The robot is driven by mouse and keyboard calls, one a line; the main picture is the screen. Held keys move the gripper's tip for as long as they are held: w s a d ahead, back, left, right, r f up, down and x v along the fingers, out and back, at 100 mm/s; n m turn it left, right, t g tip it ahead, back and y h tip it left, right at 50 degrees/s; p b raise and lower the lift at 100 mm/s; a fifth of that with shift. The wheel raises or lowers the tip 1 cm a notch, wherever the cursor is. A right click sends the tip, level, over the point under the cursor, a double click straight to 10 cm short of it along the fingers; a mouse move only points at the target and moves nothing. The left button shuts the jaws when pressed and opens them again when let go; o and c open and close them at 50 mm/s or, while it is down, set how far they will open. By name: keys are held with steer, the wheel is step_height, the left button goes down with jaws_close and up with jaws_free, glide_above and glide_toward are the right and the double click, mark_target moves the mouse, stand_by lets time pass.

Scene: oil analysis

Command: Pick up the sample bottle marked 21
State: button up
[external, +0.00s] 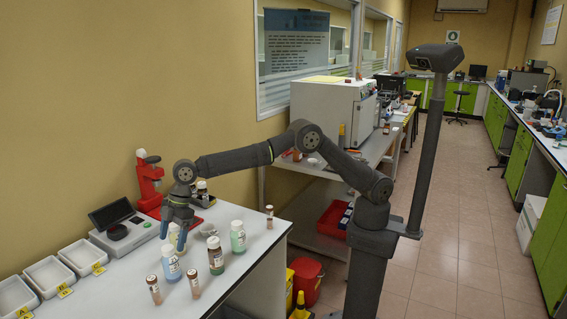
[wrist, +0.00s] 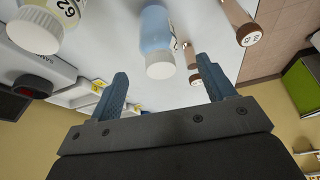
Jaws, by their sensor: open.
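My gripper (external: 178,222) is open and empty, pointing down above the bottles on the near worktop. In the wrist view, its two blue fingers (wrist: 164,88) stand apart with a blue bottle (wrist: 156,32) with a white cap beyond them. The blue bottle also shows in the external view (external: 171,266). A pale yellow bottle (wrist: 58,14), label apparently reading 62, is at upper left. Brown vials (wrist: 235,18) with brown caps are at upper right; the cap markings are too small to read surely. I cannot make out a bottle marked 21 in either view.
A green bottle (external: 238,238) and a brown bottle (external: 216,256) stand right of the blue one. Small brown vials (external: 155,291) stand near the front edge. White trays (external: 50,271) and a scale-like device (external: 124,232) are at left, a red stand (external: 148,180) behind.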

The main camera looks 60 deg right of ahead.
mark_target(167, 257)
steer(key=shift+x, duration=3.4)
steer(key=shift+w+a+r, duration=0.1)
steer(key=shift+a, duration=0.05)
steer(key=shift+c, duration=0.2)
steer(key=c, duration=1.1)
steer(key=shift+r, duration=0.1)
